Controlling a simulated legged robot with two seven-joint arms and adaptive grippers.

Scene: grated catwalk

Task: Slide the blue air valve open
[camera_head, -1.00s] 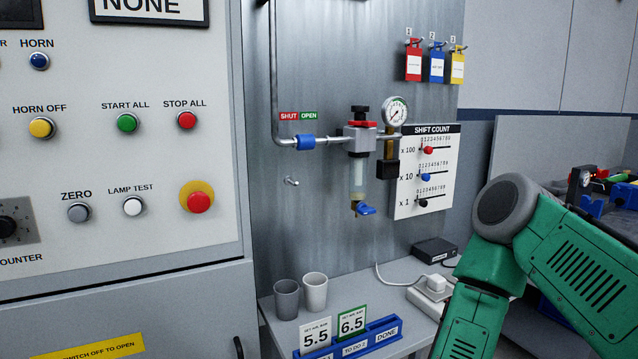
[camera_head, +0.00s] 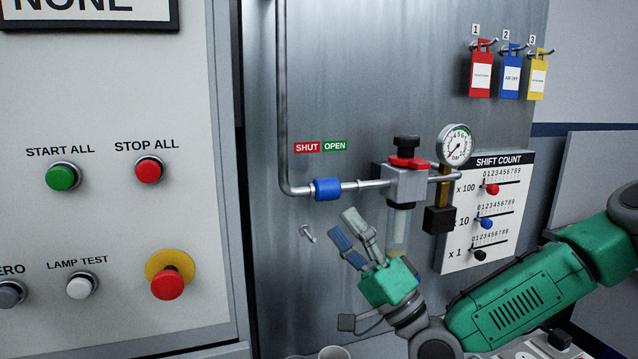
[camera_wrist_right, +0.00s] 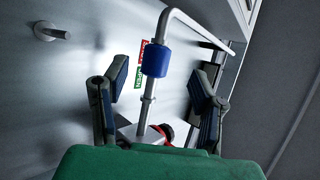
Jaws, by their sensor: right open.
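The blue air valve is a blue sleeve (camera_head: 327,188) on a horizontal grey pipe. In the head view it shows mostly below the green OPEN label (camera_head: 334,146), right of the red SHUT label (camera_head: 306,147). In the right wrist view the blue sleeve (camera_wrist_right: 155,58) lies beyond the fingertips, near the middle line between them. My right gripper (camera_head: 347,226) is open and empty, just below and right of the sleeve and apart from it, fingers pointing up and left. It also shows open in the right wrist view (camera_wrist_right: 155,88). My left gripper is out of view.
A filter regulator (camera_head: 405,180) with a red collar and a gauge (camera_head: 455,145) stands close right of the sleeve. A metal peg (camera_head: 307,234) sticks out below the pipe. The shift count board (camera_head: 487,215) is at right, the button panel (camera_head: 110,230) at left.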

